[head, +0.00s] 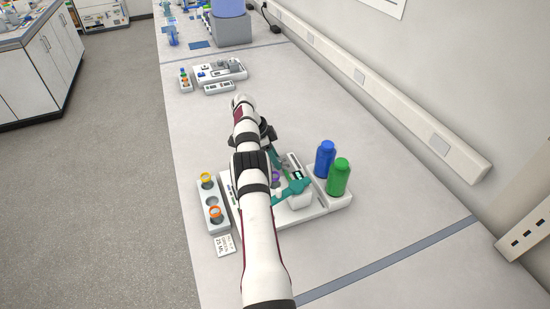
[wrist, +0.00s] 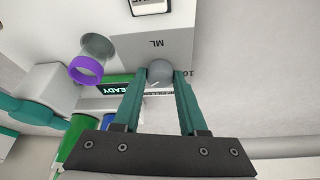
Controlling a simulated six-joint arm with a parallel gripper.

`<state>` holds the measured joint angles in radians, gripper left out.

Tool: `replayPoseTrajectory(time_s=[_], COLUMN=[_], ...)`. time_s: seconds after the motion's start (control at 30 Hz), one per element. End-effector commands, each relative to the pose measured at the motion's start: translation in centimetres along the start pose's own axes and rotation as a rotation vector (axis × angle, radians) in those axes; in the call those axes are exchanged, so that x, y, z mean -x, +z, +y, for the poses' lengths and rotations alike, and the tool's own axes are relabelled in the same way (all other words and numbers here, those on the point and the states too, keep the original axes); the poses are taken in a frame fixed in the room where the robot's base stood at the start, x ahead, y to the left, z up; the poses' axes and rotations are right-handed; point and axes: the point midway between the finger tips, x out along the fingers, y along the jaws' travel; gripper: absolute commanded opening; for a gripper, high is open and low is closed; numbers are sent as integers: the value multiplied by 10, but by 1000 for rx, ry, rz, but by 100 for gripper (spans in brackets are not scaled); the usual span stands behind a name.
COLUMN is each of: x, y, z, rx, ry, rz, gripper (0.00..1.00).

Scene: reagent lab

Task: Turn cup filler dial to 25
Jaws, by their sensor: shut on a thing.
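The cup filler (head: 306,214) is a white device on the bench, mostly behind my arm in the head view. In the wrist view, its grey panel (wrist: 120,50) is marked ML, and a small display (wrist: 118,88) reads READY. The dial (wrist: 160,72) is a round grey knob between my gripper's (wrist: 160,78) two teal fingers, which are shut on it. A scale mark shows at the right finger, but the dial's setting cannot be read. A purple-rimmed cup (wrist: 86,70) is beside the panel. It also shows in the head view (head: 275,177).
A blue bottle (head: 325,159) and a green bottle (head: 339,178) stand right of the filler. A white rack (head: 212,193) with orange- and yellow-rimmed cups is at left, with a label card (head: 225,244) in front. Another small device (head: 220,71) sits farther back. Bench at right front is clear.

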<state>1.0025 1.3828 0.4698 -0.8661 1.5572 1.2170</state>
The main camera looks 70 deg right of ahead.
Motion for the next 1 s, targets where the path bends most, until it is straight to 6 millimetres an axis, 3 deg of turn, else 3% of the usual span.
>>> replayPoseTrajectory(time_s=[0.33, 0.37, 0.5, 0.8, 1.0], x=[-1, -1, 0, 2, 42], y=[1, 1, 1, 0, 0], z=[1, 1, 1, 0, 0], rx=[-1, -1, -1, -1, -2], ry=[4, 4, 3, 1, -1], rz=[-3, -3, -2, -1, -1], gripper=[0, 45, 70, 72, 72])
